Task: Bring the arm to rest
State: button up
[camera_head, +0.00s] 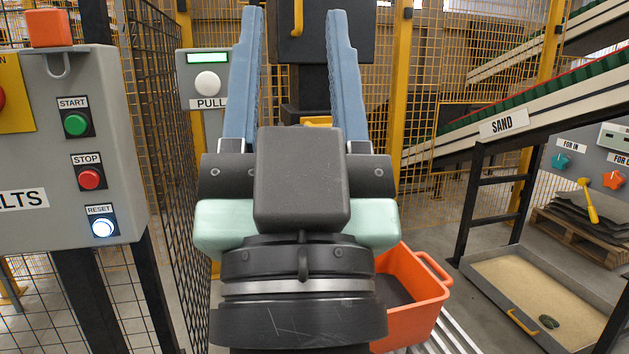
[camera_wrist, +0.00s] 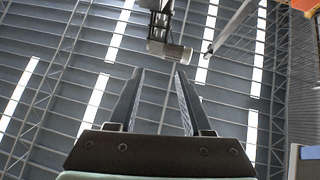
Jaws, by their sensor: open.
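My gripper (camera_head: 296,70) stands upright in the middle of the head view, with its two blue fingers pointing up and set wide apart. It is open, and nothing shows between the fingers. In the wrist view the gripper (camera_wrist: 160,88) points at the roof, and the fingers are apart and empty. The gripper body hides part of what stands behind it in the head view.
A grey control box (camera_head: 60,150) with START, STOP and RESET buttons stands at the left. Behind my gripper are a PULL panel (camera_head: 190,88) and yellow mesh fencing. An orange crate (camera_head: 418,310), a SAND conveyor (camera_head: 545,112) and a sand tray (camera_head: 530,290) lie to the right.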

notch_tip(320, 180, up, 38)
jog(key=s+d+h+p, duration=0.1)
jog(key=s+p, duration=0.1)
jog(key=p, duration=3.3)
jog(key=shift+f, duration=0.25)
